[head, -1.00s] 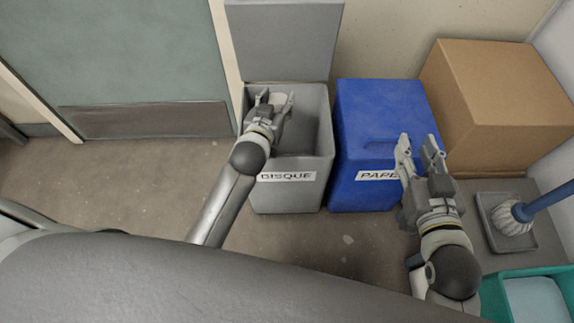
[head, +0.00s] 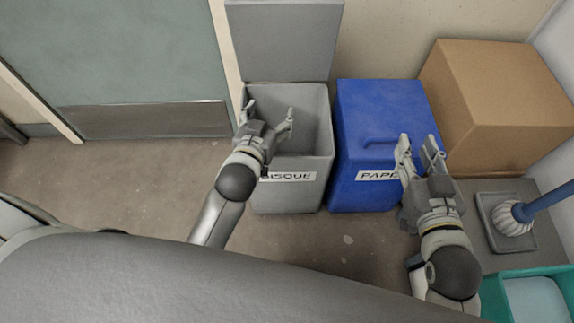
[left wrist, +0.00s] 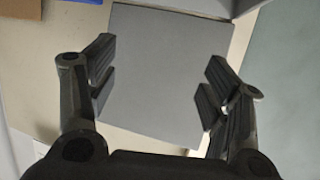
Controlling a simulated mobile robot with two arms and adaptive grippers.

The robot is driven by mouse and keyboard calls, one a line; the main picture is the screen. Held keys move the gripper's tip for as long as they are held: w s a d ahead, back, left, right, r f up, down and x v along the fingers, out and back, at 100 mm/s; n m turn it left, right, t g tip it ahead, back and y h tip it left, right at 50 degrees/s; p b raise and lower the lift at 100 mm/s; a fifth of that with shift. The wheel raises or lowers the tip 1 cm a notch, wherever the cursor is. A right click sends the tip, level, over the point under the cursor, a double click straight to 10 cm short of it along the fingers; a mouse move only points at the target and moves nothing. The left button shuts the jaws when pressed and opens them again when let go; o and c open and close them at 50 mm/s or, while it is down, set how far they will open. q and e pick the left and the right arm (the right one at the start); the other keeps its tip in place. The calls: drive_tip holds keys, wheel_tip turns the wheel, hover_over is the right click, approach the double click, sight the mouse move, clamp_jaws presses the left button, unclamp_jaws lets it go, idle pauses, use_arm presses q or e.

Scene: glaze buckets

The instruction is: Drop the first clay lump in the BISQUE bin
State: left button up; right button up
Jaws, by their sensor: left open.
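The grey BISQUE bin (head: 318,145) stands with its lid (head: 285,40) raised against the wall. Its label is partly covered by my left arm. My left gripper (head: 268,112) is open and empty over the left part of the bin's mouth. In the left wrist view its spread fingers (left wrist: 162,75) have nothing between them, with a plain grey panel beyond. No clay lump shows in either view now; part of the bin's inside is hidden by the gripper and the front wall. My right gripper (head: 418,142) is open and empty in front of the blue bin.
The blue PAPER bin (head: 375,120) stands closed, close beside the BISQUE bin. A cardboard box (head: 500,100) is to its right. A mop (head: 515,225) rests in a grey tray, with a teal container (head: 492,290) nearer. The floor (head: 110,185) at left is clear.

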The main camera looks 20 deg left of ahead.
use_arm(q)
drive_tip(key=shift+v, duration=2.8)
